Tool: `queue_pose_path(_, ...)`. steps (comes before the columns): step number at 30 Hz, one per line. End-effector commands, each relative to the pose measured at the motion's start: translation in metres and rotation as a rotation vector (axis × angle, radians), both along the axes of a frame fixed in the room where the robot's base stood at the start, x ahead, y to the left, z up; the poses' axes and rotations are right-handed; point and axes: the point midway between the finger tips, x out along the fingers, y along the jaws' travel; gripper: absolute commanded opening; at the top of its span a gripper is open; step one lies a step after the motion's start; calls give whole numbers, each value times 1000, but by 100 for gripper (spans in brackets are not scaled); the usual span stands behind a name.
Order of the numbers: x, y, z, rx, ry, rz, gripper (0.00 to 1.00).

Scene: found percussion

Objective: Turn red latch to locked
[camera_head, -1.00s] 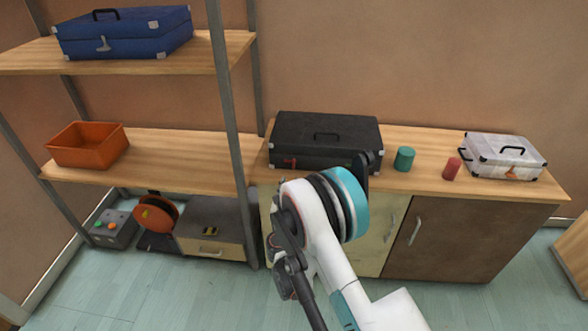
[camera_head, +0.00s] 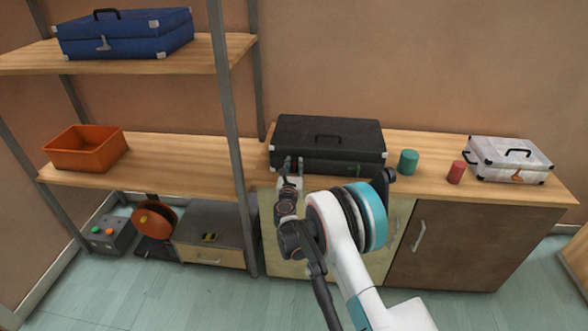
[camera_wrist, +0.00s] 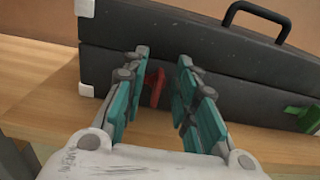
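The black case (camera_head: 328,135) lies on the wooden top of the cabinet; its front also fills much of the wrist view (camera_wrist: 190,50). The red latch (camera_wrist: 157,88) is on the case's front near its left end, upright in the wrist view. My gripper (camera_head: 292,163) is at the left of the case front and hides the red latch in the head view. In the wrist view my gripper (camera_wrist: 162,62) is open, with its teal fingers on either side of the red latch. I cannot tell whether either finger touches it.
A green latch (camera_wrist: 302,118) is further right on the case front. A teal cylinder (camera_head: 408,161), a red cylinder (camera_head: 456,172) and a white case (camera_head: 508,160) stand to the right on the cabinet. A shelf post (camera_head: 227,110) rises left of the case.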

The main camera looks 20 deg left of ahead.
Motion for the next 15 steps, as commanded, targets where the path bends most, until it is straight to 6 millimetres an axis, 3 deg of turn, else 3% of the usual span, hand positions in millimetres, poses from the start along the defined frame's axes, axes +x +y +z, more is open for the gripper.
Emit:
queue_pose_path(9, 3, 0, 0, 0, 0, 0, 27)
queue_pose_path(10, 3, 0, 0, 0, 0, 0, 24)
queue_pose_path(13, 3, 0, 0, 0, 0, 0, 2)
queue_pose_path(15, 3, 0, 0, 0, 0, 0, 0)
